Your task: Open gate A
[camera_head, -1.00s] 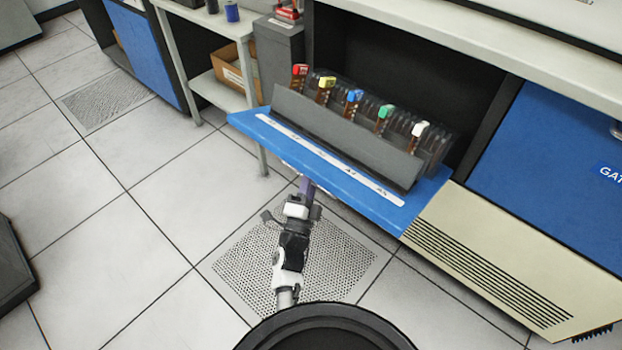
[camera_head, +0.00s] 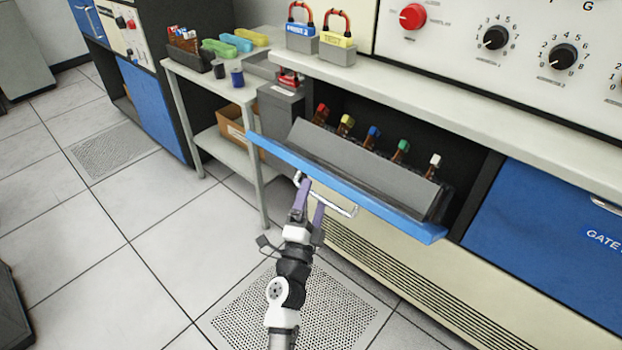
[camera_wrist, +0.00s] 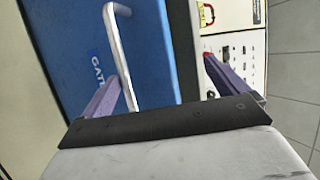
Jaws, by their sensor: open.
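Gate A appears to be the blue flap (camera_head: 400,216) hinged in front of an open bay, standing partly open and tilted, seen nearly edge-on in the head view. Its pale bar handle (camera_head: 342,210) shows on the outer face below the edge. My gripper (camera_head: 311,196) is open at the handle, its purple fingers near the bar. In the wrist view the blue gate face (camera_wrist: 65,30) carries a label partly reading "GATE". The handle (camera_wrist: 122,55) crosses between my open fingers (camera_wrist: 165,85), nearer the left one. Contact cannot be told.
A grey slanted panel (camera_head: 365,165) stands behind the flap, with several colour-capped brown tubes (camera_head: 373,138) behind it. Another blue gate (camera_head: 545,225) is shut at right. A side table (camera_head: 205,82) stands at left. Padlocks (camera_head: 337,42) sit on the ledge. Floor at left is clear.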

